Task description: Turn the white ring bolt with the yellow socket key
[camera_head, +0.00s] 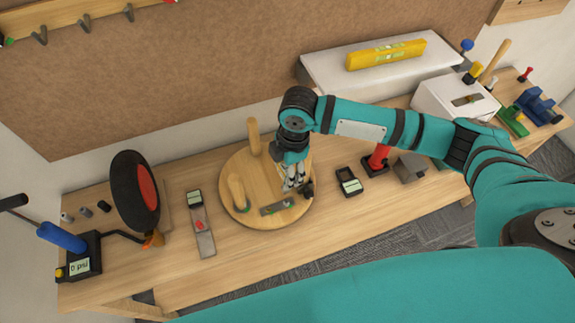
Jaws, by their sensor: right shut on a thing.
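My right gripper (292,180) reaches down over a round wooden board (232,166) on the bench. Its fingers are close together around something small at the board's right side. A small dark part (307,190) shows at the fingertips, but the fingers hide most of what they hold. I cannot make out the white ring bolt or the yellow socket key for certain. My left gripper is not in view.
A wheel (135,193) and a pump with a gauge (80,258) stand at the left. A device with a grey strap (202,230) lies beside the board. A black-framed device (348,182) and red tool (377,158) are right. A white box (453,100) stands farther right.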

